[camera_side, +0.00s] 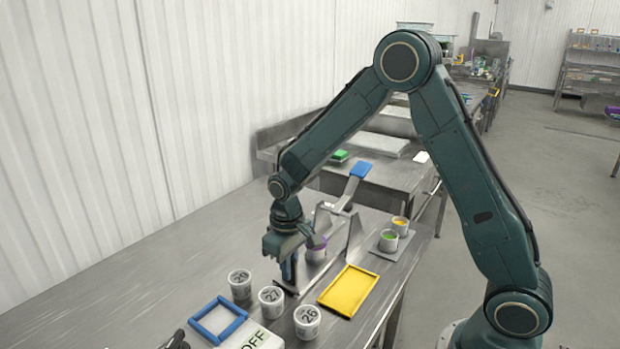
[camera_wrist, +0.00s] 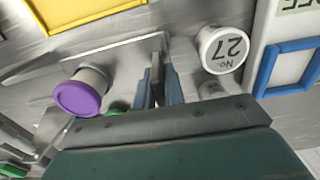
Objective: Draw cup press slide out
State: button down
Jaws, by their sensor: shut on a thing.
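The cup press (camera_side: 345,225) is a metal frame with a lever ending in a blue handle (camera_side: 361,170), which is raised and tilted. Its slide (camera_side: 287,288) is a flat metal plate low at the front, also seen in the wrist view (camera_wrist: 115,53). A cup with a purple top (camera_side: 316,252) stands at the slide; it shows in the wrist view too (camera_wrist: 80,98). My gripper (camera_side: 290,272) points down at the slide's front end. In the wrist view its blue fingers (camera_wrist: 160,88) are shut on the upright tab at the slide's end. The fingers partly hide the tab.
White tubs numbered 25 (camera_side: 240,284), 27 (camera_side: 271,301) and 26 (camera_side: 307,321) stand close in front. A yellow tray (camera_side: 349,290) lies right of the slide. Two small cups (camera_side: 389,241) stand on a grey mat.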

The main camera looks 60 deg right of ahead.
jog(key=shift+a, duration=0.35)
jog(key=c, duration=1.6)
grip_release()
jog(key=shift+c, duration=0.2)
jog(key=shift+o, duration=0.8)
jog(key=shift+d, duration=0.1)
notch_tip(320, 180, up, 14)
